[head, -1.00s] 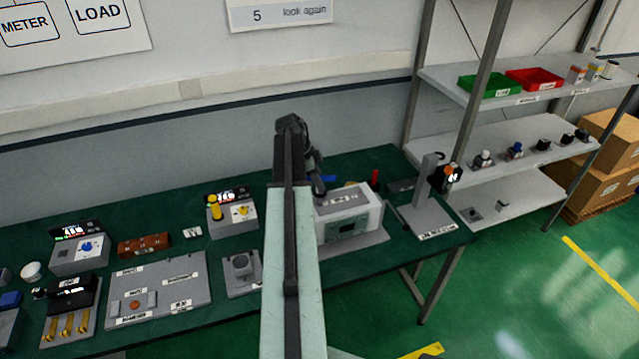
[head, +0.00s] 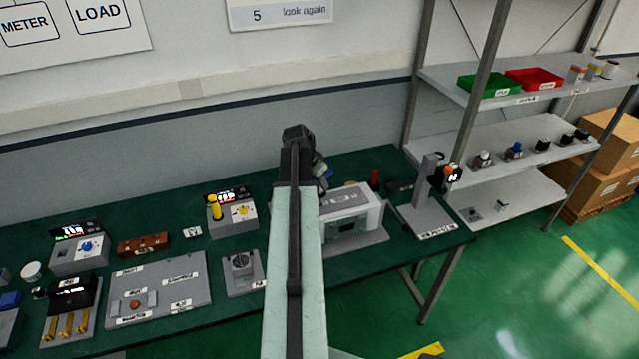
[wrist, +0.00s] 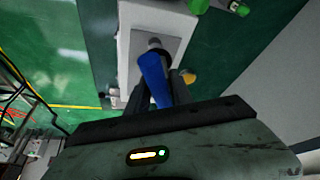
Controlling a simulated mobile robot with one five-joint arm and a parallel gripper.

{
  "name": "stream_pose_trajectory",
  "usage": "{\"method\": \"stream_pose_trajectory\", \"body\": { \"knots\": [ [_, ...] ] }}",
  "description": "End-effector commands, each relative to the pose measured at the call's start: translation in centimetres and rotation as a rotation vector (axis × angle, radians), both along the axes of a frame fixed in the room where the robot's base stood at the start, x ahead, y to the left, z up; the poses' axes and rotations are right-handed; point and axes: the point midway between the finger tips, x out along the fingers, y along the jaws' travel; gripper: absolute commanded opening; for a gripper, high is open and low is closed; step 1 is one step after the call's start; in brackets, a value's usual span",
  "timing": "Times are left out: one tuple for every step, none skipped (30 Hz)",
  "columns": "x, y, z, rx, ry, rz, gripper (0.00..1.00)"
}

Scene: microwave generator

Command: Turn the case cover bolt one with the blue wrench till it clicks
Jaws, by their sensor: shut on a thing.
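The blue wrench (wrist: 152,78) is held between the dark fingers of my gripper (wrist: 158,98) in the wrist view. Its far end meets a small grey round part (wrist: 154,43) over the grey panel of the white case (wrist: 124,35). I cannot tell whether this is the wrench's own head or bolt one, nor whether the wrench is seated. In the head view, a bit of blue wrench (head: 328,173) shows beside my gripper (head: 321,170), above the back of the white case (head: 368,219). My arm hides the case's left part, and the bolts cannot be made out.
A red upright post (head: 375,177) stands behind the case. A grey stand (head: 425,215) with an orange and black part is to its right. Shelves (head: 530,150) stand right of the bench.

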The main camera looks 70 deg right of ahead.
Motion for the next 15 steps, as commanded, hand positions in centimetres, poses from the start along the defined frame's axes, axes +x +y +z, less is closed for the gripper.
{"method": "stream_pose_trajectory", "body": {
  "knots": [
    [-0.10,0.12,0.00,0.000,-0.001,0.043,0.00],
    [-0.07,0.09,0.00,0.000,0.000,0.063,0.00],
    [0.00,0.04,0.00,0.000,0.000,0.079,0.00],
    [0.04,0.01,0.00,0.000,0.000,0.083,0.00],
    [0.06,-0.02,0.00,0.000,0.000,0.084,0.00],
    [0.07,-0.03,0.00,0.000,0.000,0.083,0.00],
    [0.08,-0.04,0.00,0.000,0.000,0.083,0.00],
    [0.08,-0.05,-0.01,0.000,0.000,0.083,0.00],
    [0.08,-0.04,0.00,0.000,0.000,0.083,0.00],
    [0.06,-0.02,0.00,0.000,0.000,0.091,0.00],
    [0.03,0.02,0.00,0.001,0.000,0.109,0.00],
    [-0.04,0.08,0.00,0.000,-0.001,0.151,0.00],
    [-0.10,0.14,0.01,-0.001,0.000,0.194,0.00],
    [-0.13,0.12,0.01,0.000,-0.002,0.241,0.00],
    [-0.14,0.13,0.01,0.000,-0.002,0.304,0.00]
  ]
}}
